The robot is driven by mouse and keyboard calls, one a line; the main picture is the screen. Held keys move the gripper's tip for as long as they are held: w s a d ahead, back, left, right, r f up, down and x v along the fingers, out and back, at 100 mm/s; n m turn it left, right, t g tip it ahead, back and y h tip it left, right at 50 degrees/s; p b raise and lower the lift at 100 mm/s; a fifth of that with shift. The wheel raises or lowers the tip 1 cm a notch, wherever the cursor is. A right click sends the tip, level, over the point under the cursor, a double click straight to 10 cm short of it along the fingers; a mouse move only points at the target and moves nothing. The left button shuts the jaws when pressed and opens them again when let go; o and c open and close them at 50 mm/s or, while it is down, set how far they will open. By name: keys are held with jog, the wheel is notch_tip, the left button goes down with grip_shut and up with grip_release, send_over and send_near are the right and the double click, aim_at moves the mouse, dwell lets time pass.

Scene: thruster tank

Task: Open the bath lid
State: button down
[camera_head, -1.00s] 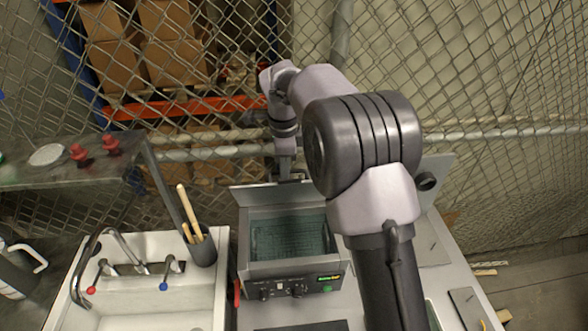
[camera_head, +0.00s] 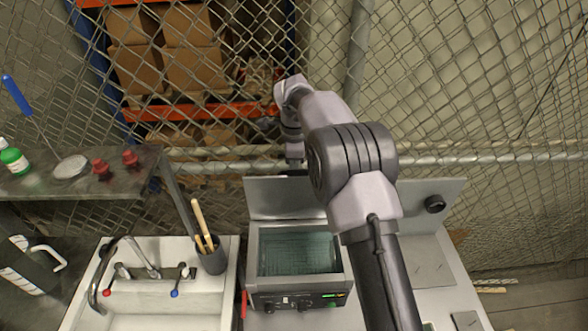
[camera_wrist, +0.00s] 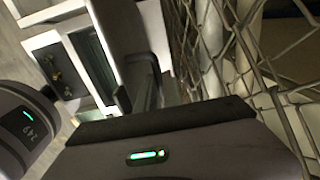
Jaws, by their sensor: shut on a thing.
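The bath (camera_head: 298,277) is a metal tank with a control panel on its front and greenish liquid with a mesh inside. Its grey lid (camera_head: 275,200) is raised and stands steeply at the tank's back edge, leaving the tank mouth uncovered. My gripper (camera_head: 294,170) is at the top of the lid, shut on the lid's handle; the fingertips are small and partly hidden there. In the wrist view, my gripper (camera_wrist: 138,98) is at a dark handle beside the light lid panel, with the bath (camera_wrist: 92,68) to the left.
Another raised panel with a black knob (camera_head: 435,203) stands to the right, partly behind my arm. A white sink (camera_head: 160,303) and a cup of wooden-handled tools (camera_head: 211,258) are left of the bath. A shelf (camera_head: 100,190) is at upper left. A wire fence (camera_head: 480,100) closes the back.

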jog(key=c, duration=1.5)
grip_release()
notch_tip(320, 180, up, 18)
jog(key=s+p, duration=0.1)
jog(key=p, duration=0.2)
jog(key=shift+f, duration=0.25)
